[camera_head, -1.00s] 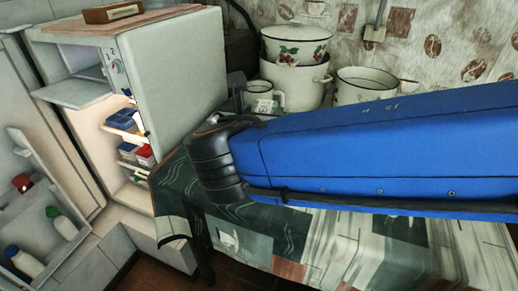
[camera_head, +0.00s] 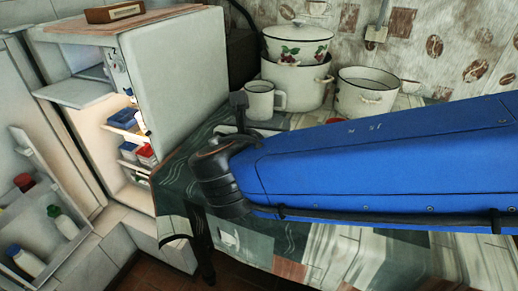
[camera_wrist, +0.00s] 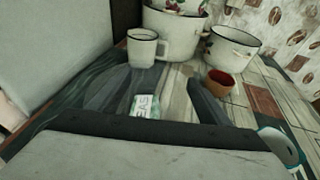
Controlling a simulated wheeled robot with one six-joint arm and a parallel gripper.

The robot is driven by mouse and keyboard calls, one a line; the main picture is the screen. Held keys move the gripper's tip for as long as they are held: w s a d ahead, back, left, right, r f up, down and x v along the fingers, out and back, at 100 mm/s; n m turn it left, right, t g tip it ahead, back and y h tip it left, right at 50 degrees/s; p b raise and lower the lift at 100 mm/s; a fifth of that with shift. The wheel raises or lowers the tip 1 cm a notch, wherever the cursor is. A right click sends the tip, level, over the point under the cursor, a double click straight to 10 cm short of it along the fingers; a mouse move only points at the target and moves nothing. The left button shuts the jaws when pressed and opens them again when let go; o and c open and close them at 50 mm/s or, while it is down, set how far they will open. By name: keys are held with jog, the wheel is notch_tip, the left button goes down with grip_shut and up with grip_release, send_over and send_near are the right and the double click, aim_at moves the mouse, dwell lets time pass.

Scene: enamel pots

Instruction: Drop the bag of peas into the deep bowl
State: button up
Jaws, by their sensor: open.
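The bag of peas (camera_wrist: 145,105), pale green and white with dark lettering, shows in the wrist view in front of the white mug. Its lower edge is hidden by my gripper's body. My gripper (camera_wrist: 165,88) is open, with dark fingers on either side of the bag. I cannot tell whether they touch it. In the head view my blue arm hides the bag. A deep white enamel bowl with a dark rim (camera_head: 368,92) stands at the back right of the table; it also shows in the wrist view (camera_wrist: 233,48). It is apart from my gripper.
A white mug (camera_head: 263,101) stands before a big white pot (camera_head: 298,85) topped by a cherry-patterned bowl (camera_head: 296,43). A small red-brown bowl (camera_wrist: 220,84) sits on the table, and a teal-and-white vessel (camera_wrist: 280,145) is near the right edge. An open fridge (camera_head: 180,85) stands left.

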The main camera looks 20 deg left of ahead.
jog(key=v, duration=1.7)
jog(key=shift+s, duration=0.2)
